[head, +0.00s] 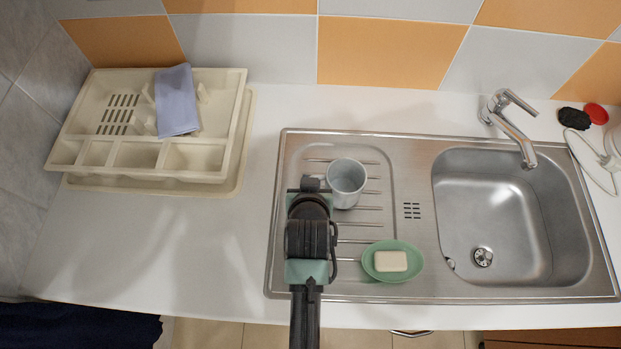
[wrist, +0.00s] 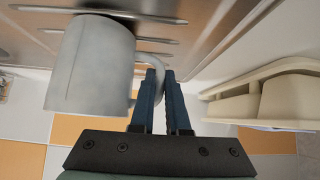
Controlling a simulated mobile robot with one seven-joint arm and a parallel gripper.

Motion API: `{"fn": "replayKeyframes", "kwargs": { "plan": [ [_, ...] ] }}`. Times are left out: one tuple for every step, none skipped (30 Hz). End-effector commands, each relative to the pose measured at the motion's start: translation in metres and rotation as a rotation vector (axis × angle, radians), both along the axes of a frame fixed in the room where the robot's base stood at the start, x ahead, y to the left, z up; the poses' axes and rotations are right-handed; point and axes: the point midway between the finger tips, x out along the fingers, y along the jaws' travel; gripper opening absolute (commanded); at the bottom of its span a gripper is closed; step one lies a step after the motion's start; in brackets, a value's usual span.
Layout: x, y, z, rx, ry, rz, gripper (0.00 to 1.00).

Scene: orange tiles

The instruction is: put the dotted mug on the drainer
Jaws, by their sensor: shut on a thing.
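The mug (head: 346,183) is pale grey and upright, at the ribbed steel drainboard (head: 378,160) left of the sink bowl. I see no clear dots on it. In the wrist view the mug (wrist: 90,62) fills the upper left, its handle (wrist: 156,62) towards my fingers. My gripper (wrist: 160,78) is shut on the handle. In the head view my gripper (head: 311,184) is at the mug's left side, its fingers mostly hidden by my wrist. I cannot tell whether the mug's base touches the ribs. A cream plastic rack (head: 240,95) stands at the back left.
A purple-grey cloth (head: 177,100) hangs over the rack. A green dish (head: 412,268) with a soap bar (head: 390,261) is on the drainboard's front part. The sink bowl (head: 510,215) and tap (head: 510,115) are right. White counter (head: 170,240) left of the sink is clear.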

Motion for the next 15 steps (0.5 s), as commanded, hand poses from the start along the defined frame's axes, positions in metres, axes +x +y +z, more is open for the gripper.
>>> {"fn": "replayKeyframes", "kwargs": {
  "plan": [
    [0.0011, -0.0002, 0.0008, -0.001, -0.005, 0.0, 0.0],
    [0.0011, -0.0002, 0.0008, -0.001, -0.005, 0.0, 0.0],
    [0.0011, -0.0002, 0.001, -0.001, -0.006, 0.0, 0.0],
    [0.0011, -0.0002, 0.001, -0.001, -0.006, 0.0, 0.0],
    [0.0011, -0.0002, 0.0011, -0.001, -0.005, 0.0, 0.0],
    [0.0011, -0.0002, 0.0011, -0.001, -0.005, 0.0, 0.0],
    [0.0011, -0.0002, 0.0008, -0.001, -0.005, 0.0, 0.0],
    [0.001, -0.0002, 0.0, -0.001, -0.005, 0.0, 0.0],
    [0.0009, -0.0002, -0.0015, -0.001, -0.005, 0.0, 0.0],
    [0.001, -0.0002, -0.0026, -0.001, -0.005, 0.0, 0.0],
    [0.001, -0.0002, -0.0036, -0.001, -0.005, 0.0, 0.0],
    [0.0003, -0.0001, -0.0035, 0.0, -0.001, 0.0, 0.2],
    [0.0003, -0.0001, -0.0033, 0.0, -0.001, 0.0, 0.26],
    [0.0003, -0.0001, -0.0033, 0.0, -0.001, 0.0, 0.31],
    [0.0003, -0.0001, -0.0033, 0.0, -0.001, 0.0, 0.39]
  ]
}}
